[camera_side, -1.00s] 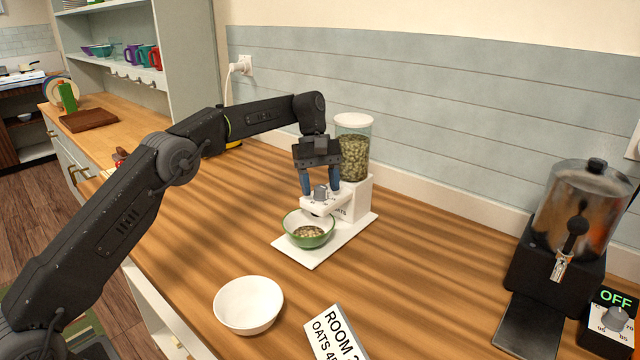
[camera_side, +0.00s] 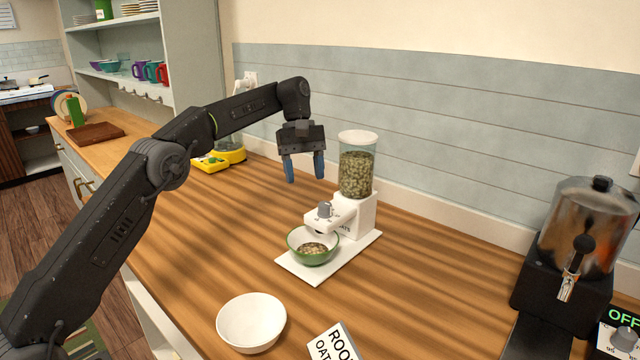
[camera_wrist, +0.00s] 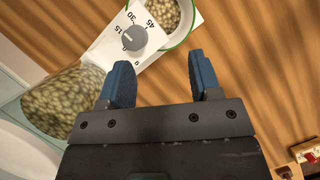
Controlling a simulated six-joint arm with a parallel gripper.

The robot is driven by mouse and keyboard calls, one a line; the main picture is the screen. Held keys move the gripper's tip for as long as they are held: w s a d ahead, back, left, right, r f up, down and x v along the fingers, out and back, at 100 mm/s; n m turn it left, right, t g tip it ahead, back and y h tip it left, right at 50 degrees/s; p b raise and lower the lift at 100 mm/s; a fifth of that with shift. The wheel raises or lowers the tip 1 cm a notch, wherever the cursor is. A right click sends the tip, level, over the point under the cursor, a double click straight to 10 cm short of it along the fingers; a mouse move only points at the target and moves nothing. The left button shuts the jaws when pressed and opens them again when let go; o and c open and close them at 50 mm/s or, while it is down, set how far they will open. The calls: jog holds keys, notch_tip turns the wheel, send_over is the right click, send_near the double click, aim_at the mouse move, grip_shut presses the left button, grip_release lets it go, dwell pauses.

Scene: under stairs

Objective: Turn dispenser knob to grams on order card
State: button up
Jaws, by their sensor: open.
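The white oats dispenser (camera_side: 352,213) stands on the counter with a clear hopper (camera_side: 356,172) of oats. Its grey knob (camera_side: 324,210) sits on the front arm; in the wrist view the knob (camera_wrist: 134,38) has marks including 15, 30 and 45 around it. Where its pointer stands is too small to tell. A green bowl (camera_side: 297,243) holding some oats is under the spout. The order card (camera_side: 333,343) is cut off at the bottom, showing "ROO" and "OAT". My gripper (camera_side: 304,176) is open and empty, above and left of the knob, apart from it.
An empty white bowl (camera_side: 251,322) is at the front. A drink dispenser (camera_side: 580,245) and a dial box reading OFF (camera_side: 622,325) are at the right. A yellow item (camera_side: 228,152) lies behind my arm. The counter's middle is clear.

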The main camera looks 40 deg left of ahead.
jog(key=s+a+r, duration=0.3)
jog(key=a+r, duration=0.1)
jog(key=a, duration=0.2)
jog(key=shift+s+a+r, duration=0.15)
jog(key=shift+s, duration=0.15)
jog(key=n+t, duration=0.3)
jog(key=n, duration=0.6)
send_near(324, 203)
jog(key=x, duration=0.9)
jog(key=shift+f, duration=0.25)
jog(key=c, duration=0.9)
jog(key=shift+h, duration=0.3)
jog(key=shift+c, duration=0.2)
